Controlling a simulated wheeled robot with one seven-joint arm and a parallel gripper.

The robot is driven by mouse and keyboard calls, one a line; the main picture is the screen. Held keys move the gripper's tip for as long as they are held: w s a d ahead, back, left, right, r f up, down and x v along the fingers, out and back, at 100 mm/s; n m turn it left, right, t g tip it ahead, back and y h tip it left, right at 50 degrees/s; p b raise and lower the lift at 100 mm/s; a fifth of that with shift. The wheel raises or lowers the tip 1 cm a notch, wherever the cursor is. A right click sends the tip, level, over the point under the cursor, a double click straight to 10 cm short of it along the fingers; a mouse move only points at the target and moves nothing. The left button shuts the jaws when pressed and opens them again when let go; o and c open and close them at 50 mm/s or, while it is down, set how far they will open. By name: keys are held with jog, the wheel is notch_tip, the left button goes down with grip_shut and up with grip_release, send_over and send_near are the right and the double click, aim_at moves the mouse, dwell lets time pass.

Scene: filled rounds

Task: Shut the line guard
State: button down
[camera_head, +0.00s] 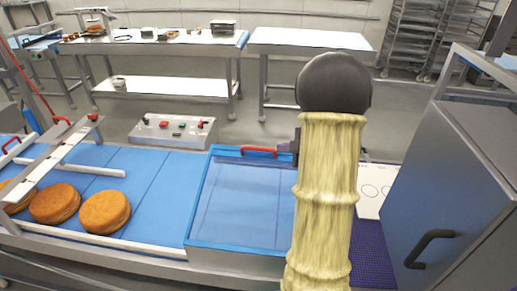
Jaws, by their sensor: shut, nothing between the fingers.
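The line guard (238,246) is a clear, blue-edged cover over the blue conveyor belt, left of my arm. It looks lowered over the belt; whether it is fully seated, I cannot tell. Its red handle (258,151) is on the far edge. My gripper (288,147) is shut and empty at the right end of this handle, mostly hidden behind my yellow-sleeved arm. I cannot tell whether it touches the handle. My arm also hides the guard's right side.
Round golden cakes (105,212) sit on the belt (155,180) at left, by a white rail. A control box (172,131) with buttons stands behind the belt. A grey cabinet (455,190) with a dark handle stands close at right. Tables stand farther back.

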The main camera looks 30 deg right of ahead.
jog(key=shift+a, duration=0.15)
jog(key=p, duration=0.5)
send_near(254, 149)
jog(key=w+a, duration=0.1)
jog(key=w+a+f, duration=0.1)
jog(key=w, duration=0.1)
jog(key=shift+a, duration=0.3)
jog(key=shift+w+d+f+p, duration=0.3)
jog(key=shift+w+d+f, duration=0.2)
jog(key=shift+w+f, duration=0.25)
jog(key=shift+s, duration=0.1)
